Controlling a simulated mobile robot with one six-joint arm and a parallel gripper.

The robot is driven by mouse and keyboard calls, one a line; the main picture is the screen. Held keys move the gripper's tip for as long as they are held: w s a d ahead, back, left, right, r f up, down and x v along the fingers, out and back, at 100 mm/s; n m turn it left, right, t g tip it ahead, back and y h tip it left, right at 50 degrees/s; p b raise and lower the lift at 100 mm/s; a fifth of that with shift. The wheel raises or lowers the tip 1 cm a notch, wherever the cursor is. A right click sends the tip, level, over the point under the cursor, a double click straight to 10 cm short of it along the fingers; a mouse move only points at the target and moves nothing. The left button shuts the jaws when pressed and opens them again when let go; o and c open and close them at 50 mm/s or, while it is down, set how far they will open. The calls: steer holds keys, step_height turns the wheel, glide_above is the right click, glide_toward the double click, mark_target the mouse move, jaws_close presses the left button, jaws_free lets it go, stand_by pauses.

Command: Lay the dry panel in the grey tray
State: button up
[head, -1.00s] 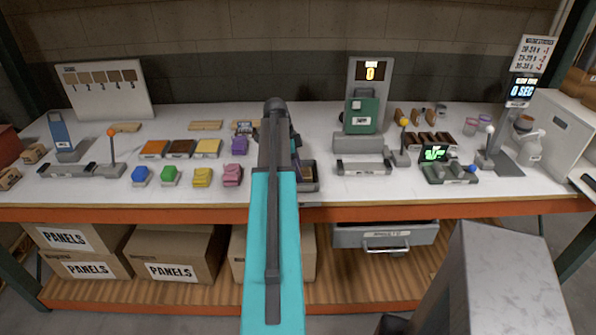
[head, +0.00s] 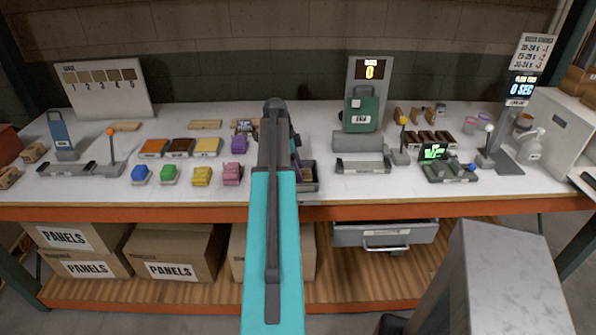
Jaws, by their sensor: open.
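My arm reaches over the middle of the bench, and my gripper (head: 296,142) is mostly hidden behind its end; only a small dark part shows at the right edge. A grey tray (head: 315,186) with a dark inside sits just right of the arm near the front edge, partly covered by it. I cannot tell which panel is the dry one. Any panel under the arm is hidden.
Coloured blocks, including a blue one (head: 140,175), stand along the front left. A grey fixture (head: 363,166) and a yellow-knobbed lever (head: 404,121) stand right of the tray. A drawer (head: 345,235) hangs below the bench.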

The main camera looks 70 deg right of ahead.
steer(key=shift+a+f, duration=0.15)
steer(key=shift+f, duration=0.05)
steer(key=shift+r+p, duration=0.4)
steer(key=shift+r, duration=0.2)
steer(key=shift+w+r+b, duration=0.15)
steer(key=shift+b, duration=0.15)
steer(key=b+v, duration=0.3)
steer(key=v, duration=0.8)
steer(key=shift+r, duration=0.35)
steer(key=shift+w+r, duration=0.1)
